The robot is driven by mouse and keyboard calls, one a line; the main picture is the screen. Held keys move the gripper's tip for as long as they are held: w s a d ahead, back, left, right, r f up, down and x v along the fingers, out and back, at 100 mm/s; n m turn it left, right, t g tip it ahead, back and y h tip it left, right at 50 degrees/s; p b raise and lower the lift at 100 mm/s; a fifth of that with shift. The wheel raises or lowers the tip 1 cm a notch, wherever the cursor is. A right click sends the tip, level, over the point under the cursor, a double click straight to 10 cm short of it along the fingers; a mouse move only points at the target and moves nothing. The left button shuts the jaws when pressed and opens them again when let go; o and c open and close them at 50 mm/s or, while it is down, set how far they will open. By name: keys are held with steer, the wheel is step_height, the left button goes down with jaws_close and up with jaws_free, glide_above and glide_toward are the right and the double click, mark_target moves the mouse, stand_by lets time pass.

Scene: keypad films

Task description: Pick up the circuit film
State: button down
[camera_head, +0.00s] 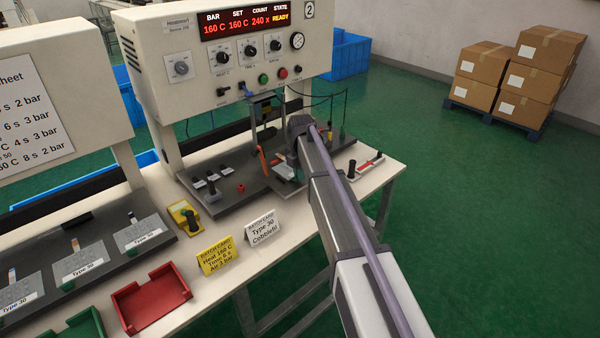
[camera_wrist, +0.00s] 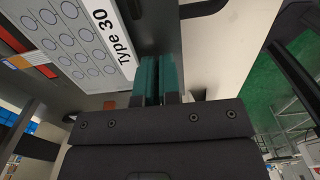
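In the wrist view a light grey film (camera_wrist: 78,42) with rows of round key spots and a white "Type 30" label lies on a dark surface. I cannot tell for sure whether it is the circuit film. My gripper (camera_wrist: 158,78) has teal fingers close together beside the label end. I see no film between them. In the head view my arm reaches to the press bed, and its own links hide the fingertips. A small pale piece (camera_head: 285,172) shows beside the arm there. Three similar "Type 30" films (camera_head: 140,232) lie on the dark bed at the left.
The press (camera_head: 240,50) stands behind my arm, its display reading READY. A red tray (camera_head: 150,298), a green tray (camera_head: 80,327), a yellow card (camera_head: 218,256) and a white card (camera_head: 262,228) stand along the front edge. Cables hang by the press head.

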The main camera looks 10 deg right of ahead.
step_height(320, 180, up, 17)
steer(key=p, duration=1.6)
